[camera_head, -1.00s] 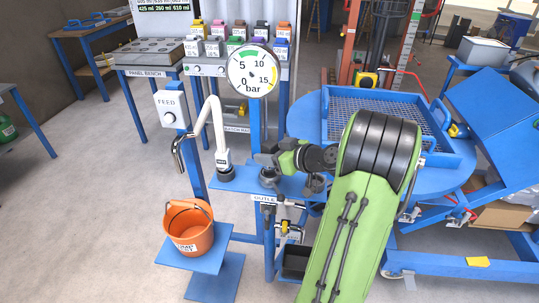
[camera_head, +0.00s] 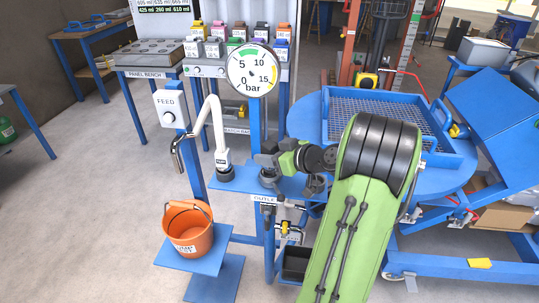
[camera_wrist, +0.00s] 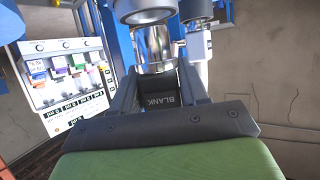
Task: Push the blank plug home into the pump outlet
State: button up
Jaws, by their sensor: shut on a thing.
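In the wrist view the blank plug (camera_wrist: 160,99), a dark piece lettered BLANK, sits between the two fingers of my gripper (camera_wrist: 160,88), which is shut on it. Directly beyond the plug is the shiny metal pump outlet (camera_wrist: 155,44). The plug is in line with it and appears to meet it; how deep it sits cannot be told. In the head view my gripper (camera_head: 268,178) is at the blue pump shelf (camera_head: 235,190), above the OUTLET label (camera_head: 264,199). The plug is hidden there behind my gripper and arm.
A pressure gauge (camera_head: 253,70) stands behind my gripper. A white curved spout (camera_head: 213,130) rises left of it, with an orange bucket (camera_head: 188,228) on a low blue stand below. A round blue table with a mesh tray (camera_head: 385,118) is to the right. A FEED box (camera_head: 170,109) is at left.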

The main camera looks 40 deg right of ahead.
jog(key=shift+f+b, duration=0.9)
jog(key=shift+b, duration=0.1)
jog(key=shift+f, duration=0.9)
jog(key=o, duration=1.3)
jog(key=p+v, duration=0.3)
jog(key=v, duration=1.2)
jog(key=shift+s, duration=0.3)
jog(key=shift+d+r, duration=0.1)
jog(key=shift+d, duration=0.05)
